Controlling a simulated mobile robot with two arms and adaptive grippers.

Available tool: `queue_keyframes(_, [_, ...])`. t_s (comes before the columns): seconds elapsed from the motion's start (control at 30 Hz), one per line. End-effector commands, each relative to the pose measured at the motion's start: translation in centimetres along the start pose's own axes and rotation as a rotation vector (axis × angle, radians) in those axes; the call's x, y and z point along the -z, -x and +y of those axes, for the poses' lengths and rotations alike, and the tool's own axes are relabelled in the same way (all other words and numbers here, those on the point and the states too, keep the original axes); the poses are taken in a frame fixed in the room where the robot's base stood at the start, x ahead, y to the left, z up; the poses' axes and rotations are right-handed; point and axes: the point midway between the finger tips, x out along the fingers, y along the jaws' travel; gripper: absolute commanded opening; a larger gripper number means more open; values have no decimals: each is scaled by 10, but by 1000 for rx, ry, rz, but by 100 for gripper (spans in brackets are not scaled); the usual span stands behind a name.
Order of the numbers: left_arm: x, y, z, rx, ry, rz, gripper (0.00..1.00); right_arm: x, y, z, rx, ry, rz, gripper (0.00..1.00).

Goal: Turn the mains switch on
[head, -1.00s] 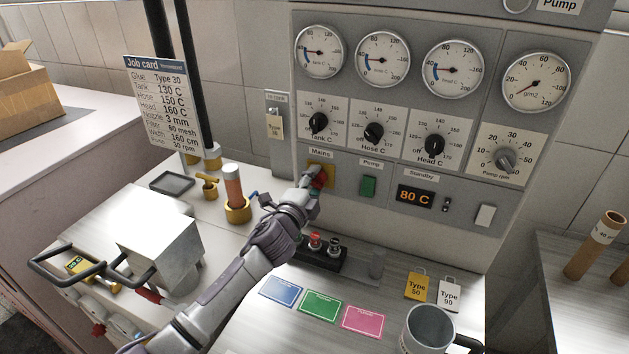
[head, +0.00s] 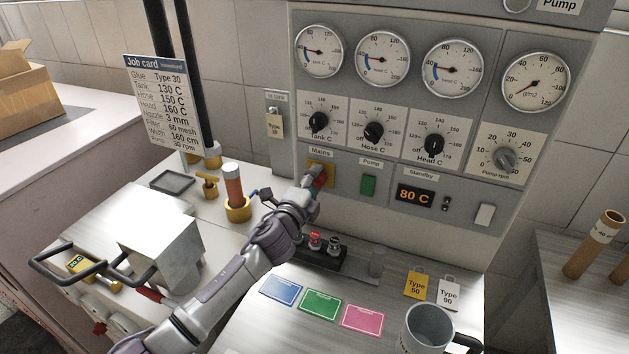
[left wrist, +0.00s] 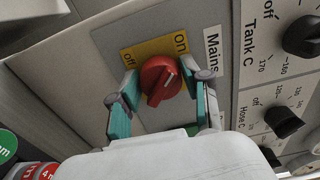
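The mains switch is a red rotary knob (left wrist: 160,80) on a yellow plate (left wrist: 150,50) marked "off" and "on". In the head view the red knob (head: 320,180) is partly hidden by my left gripper (head: 311,185), below the "Mains" label (head: 320,153). In the left wrist view my left gripper (left wrist: 164,88) is open, with one teal-padded finger on each side of the knob. Gaps show between pads and knob; any light contact cannot be told. My right gripper is not in view.
A green pump switch (head: 368,186) and a display (head: 415,195) reading 80 C sit to the right. Temperature dials are above. A black rack (head: 320,258) with small knobbed pieces stands below my left wrist. A mug (head: 425,330) stands at the front right.

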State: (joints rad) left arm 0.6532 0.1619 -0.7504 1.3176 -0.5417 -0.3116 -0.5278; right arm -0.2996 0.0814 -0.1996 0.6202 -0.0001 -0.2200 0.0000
Motion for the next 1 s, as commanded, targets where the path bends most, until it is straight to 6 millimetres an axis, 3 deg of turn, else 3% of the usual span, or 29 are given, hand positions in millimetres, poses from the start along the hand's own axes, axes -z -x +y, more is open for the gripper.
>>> queue_keyframes(0.03, [0,0,1,-1,0,0,60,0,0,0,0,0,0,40])
queue_keyframes(0.1, [0,0,1,-1,1,0,70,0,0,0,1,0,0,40])
queue_keyframes(0.53, [0,9,0,1,1,0,70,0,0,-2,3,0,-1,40])
queue_keyframes(1.0, [0,100,1,-1,1,1,70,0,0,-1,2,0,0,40])
